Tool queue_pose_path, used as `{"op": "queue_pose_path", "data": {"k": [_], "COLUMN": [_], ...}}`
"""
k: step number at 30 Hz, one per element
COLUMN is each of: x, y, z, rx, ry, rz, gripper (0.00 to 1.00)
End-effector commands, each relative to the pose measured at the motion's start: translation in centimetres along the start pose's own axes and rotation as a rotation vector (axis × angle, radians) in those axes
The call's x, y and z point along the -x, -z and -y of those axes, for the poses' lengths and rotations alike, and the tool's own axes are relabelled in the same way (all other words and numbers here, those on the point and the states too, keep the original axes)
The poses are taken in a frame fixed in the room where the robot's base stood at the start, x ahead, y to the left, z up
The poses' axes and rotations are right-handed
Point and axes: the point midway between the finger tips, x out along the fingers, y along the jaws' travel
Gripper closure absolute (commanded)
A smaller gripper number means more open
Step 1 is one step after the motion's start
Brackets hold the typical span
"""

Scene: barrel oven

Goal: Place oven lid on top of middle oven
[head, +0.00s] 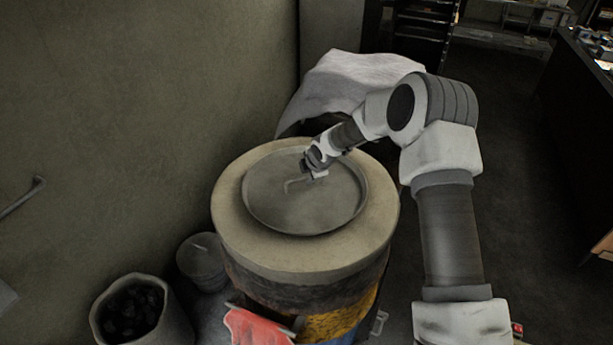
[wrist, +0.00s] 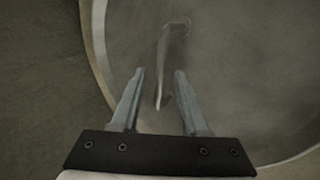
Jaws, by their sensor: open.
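The oven lid (head: 320,212) is a round, shallow metal disc with a raised rim and a thin bent handle (head: 291,183). It lies on top of the barrel oven (head: 240,240), inside the wide pale ring of the oven's top. My gripper (head: 305,168) is over the lid, close to the handle. In the wrist view my gripper (wrist: 158,75) is open, its two fingers apart with the lower end of the handle (wrist: 165,60) between them in the picture. I cannot tell whether the fingers touch the handle. The lid's rim (wrist: 98,50) also shows there.
A bucket of dark lumps (head: 135,305) and a smaller lidded pot (head: 202,258) stand left of the oven. A red cloth (head: 255,325) hangs at its front. A white cloth (head: 345,80) covers something behind it. The wall (head: 130,100) is close on the left. Open floor lies right.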

Motion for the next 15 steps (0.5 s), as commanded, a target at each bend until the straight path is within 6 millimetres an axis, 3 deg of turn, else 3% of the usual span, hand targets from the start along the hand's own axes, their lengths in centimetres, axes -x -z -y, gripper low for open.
{"op": "queue_pose_path", "data": {"k": [9, 15], "x": [6.1, 8.5], "y": [-0.1, -0.1], "z": [-0.1, -0.1], "rx": [0.000, -0.002], "ry": [-0.001, -0.001], "rz": [0.001, 0.001], "gripper": [0.56, 0.56]}}
